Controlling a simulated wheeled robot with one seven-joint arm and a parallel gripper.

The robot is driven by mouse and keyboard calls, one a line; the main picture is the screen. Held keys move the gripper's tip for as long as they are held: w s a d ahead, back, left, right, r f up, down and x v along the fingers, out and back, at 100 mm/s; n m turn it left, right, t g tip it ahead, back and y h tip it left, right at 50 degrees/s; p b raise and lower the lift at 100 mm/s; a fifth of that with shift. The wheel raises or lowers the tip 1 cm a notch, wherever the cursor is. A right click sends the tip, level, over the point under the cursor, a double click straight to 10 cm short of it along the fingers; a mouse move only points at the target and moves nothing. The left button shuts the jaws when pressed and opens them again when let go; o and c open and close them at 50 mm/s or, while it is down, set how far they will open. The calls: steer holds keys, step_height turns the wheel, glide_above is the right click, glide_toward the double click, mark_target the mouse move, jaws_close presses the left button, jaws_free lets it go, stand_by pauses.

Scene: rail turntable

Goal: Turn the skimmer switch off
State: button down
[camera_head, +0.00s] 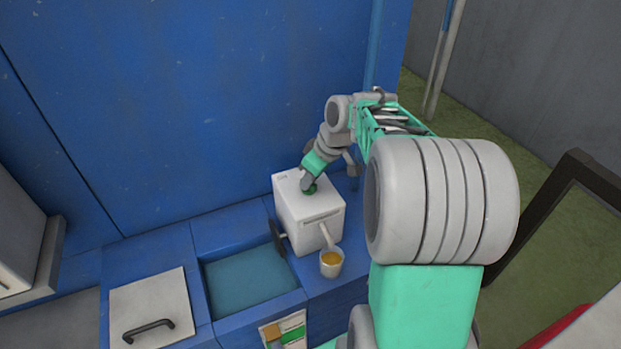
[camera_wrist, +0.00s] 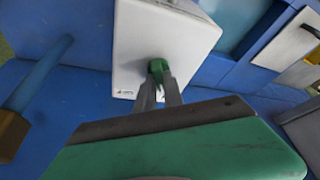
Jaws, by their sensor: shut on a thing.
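The skimmer is a white box (camera_head: 308,215) on the blue counter, with a dark disc (camera_head: 279,238) at its left side and a spout at its front. It also shows in the wrist view (camera_wrist: 190,35). Its switch is a green knob (camera_wrist: 157,68) on the top face. My gripper (camera_wrist: 159,80) is shut on the green knob, one finger on each side of it. In the head view my gripper (camera_head: 308,188) reaches down onto the box top and mostly hides the knob. The knob's marking is too small to read.
A cup (camera_head: 331,264) with amber liquid stands under the spout. A blue basin (camera_head: 250,278) of liquid lies left of the box. A white lid (camera_head: 150,308) with a dark handle is further left. A blue wall (camera_head: 200,100) rises close behind.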

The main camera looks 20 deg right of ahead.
steer(key=shift+m+b, duration=0.35)
steer(key=shift+m, duration=0.15)
steer(key=m+h+b, duration=0.1)
steer(key=m, duration=0.1)
steer(key=m+h+b, duration=0.1)
steer(key=m, duration=0.1)
steer(key=shift+a+f+m+t+b, duration=0.1)
steer(key=shift+a+m+t+b, duration=0.05)
steer(key=shift+m+t+b, duration=0.2)
steer(key=m+h+b, duration=0.1)
steer(key=m, duration=0.2)
steer(key=shift+m+h+b, duration=0.3)
steer(key=shift+m+h, duration=0.4)
steer(key=shift+m, duration=0.95)
steer(key=c, duration=1.5)
jaws_free()
steer(key=shift+o, duration=0.2)
